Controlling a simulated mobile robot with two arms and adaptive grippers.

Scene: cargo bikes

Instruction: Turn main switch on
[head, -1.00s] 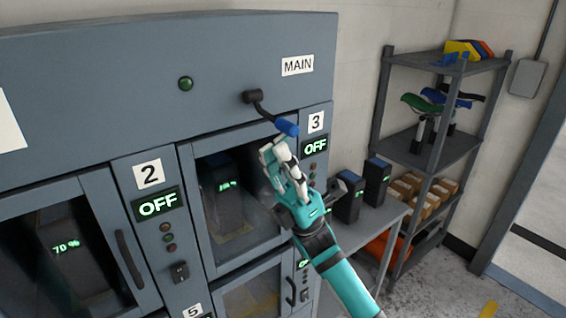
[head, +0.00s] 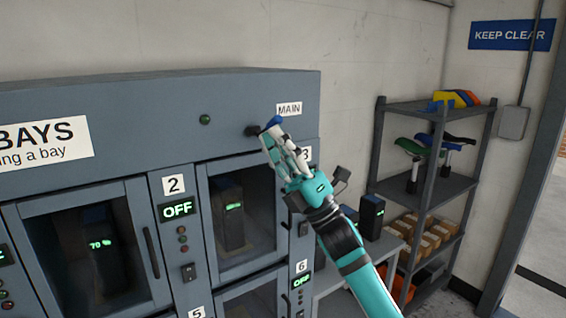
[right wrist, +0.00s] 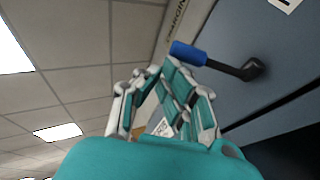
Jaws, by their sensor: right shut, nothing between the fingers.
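The main switch is a black lever with a blue grip (head: 273,121) on the upper cabinet front, below the MAIN label (head: 289,109). Its black pivot (head: 252,130) is at the left, and the grip points right and slightly up. My right gripper (head: 269,143) is shut and empty, its fingertips just under the grip. In the right wrist view the blue grip (right wrist: 187,53) lies close against the fingertips (right wrist: 158,72); contact looks likely but I cannot be sure. The bay 2 display (head: 178,209) reads OFF. My left gripper is out of view.
A green lamp (head: 205,119) sits left of the lever. Glass-fronted bay doors (head: 243,207) with handles are below. A grey shelf (head: 425,183) with saddles and boxes stands right, beside dark battery packs (head: 371,216). The wall above the cabinet is clear.

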